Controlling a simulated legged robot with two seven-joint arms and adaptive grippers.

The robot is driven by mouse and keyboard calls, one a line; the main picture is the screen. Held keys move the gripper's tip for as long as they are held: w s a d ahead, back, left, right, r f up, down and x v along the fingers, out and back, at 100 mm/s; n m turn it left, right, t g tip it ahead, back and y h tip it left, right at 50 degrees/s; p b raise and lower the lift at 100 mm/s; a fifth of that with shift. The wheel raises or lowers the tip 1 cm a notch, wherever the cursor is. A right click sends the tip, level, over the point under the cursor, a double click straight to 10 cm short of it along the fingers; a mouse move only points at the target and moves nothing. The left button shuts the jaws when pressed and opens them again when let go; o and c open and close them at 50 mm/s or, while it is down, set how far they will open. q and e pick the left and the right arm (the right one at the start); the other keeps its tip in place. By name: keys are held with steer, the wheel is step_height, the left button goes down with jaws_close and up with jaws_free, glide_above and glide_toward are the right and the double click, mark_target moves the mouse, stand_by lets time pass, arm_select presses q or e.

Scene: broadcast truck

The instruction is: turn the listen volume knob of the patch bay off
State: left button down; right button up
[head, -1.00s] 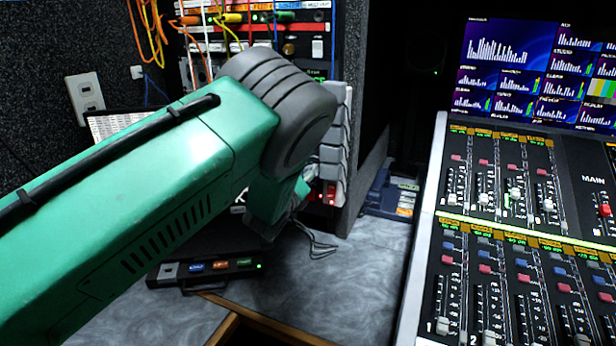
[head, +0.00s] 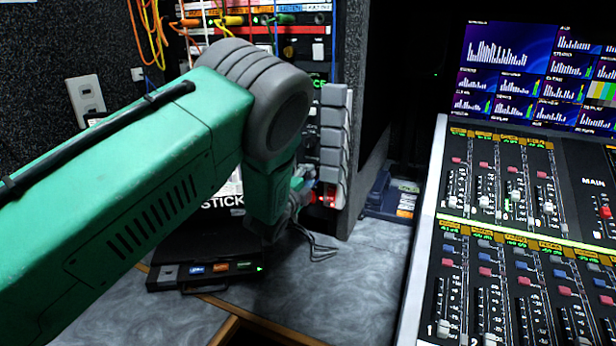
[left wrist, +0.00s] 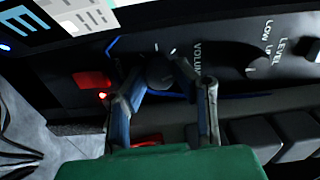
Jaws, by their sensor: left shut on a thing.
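The listen volume knob (left wrist: 160,76) is a small dark round knob on a black panel with the word VOLUME printed beside it. In the left wrist view my left gripper (left wrist: 162,60) has a finger on each side of the knob and is shut on it. The fingers hide part of the knob, and I cannot read its setting. In the head view my left gripper (head: 300,190) is partly hidden by my green arm, low at the rack's front. The knob is hidden there. My right gripper is not in view.
Colored patch cables (head: 225,22) hang at the rack's top. Grey blocks (head: 334,135) line its right edge. A black box with lit buttons (head: 208,270) lies on the grey desk (head: 345,280). A mixing console (head: 480,240) stands right. A red button (left wrist: 92,80) sits near the knob.

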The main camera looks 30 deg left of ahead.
arm_select(q)
steer(key=n, duration=0.4)
steer(key=shift+s+d+f+n, duration=0.1)
steer(key=shift+d+f+n, duration=0.05)
steer(key=shift+f+n, duration=0.2)
steer(key=n+p, duration=0.1)
steer(key=n, duration=0.3)
steer(key=shift+n, duration=0.25)
steer(key=n, duration=0.4)
steer(key=shift+n, duration=0.3)
steer(key=n, duration=0.4)
steer(key=n+b, duration=0.1)
steer(key=n, duration=0.3)
steer(key=shift+a, duration=0.2)
steer(key=n+b, duration=0.1)
steer(key=n, duration=0.2)
steer(key=shift+n, duration=0.3)
steer(key=n+b, duration=0.2)
steer(key=n, duration=0.2)
steer(key=shift+f, duration=0.1)
steer(key=shift+n+b, duration=0.9)
steer(key=shift+n, duration=0.9)
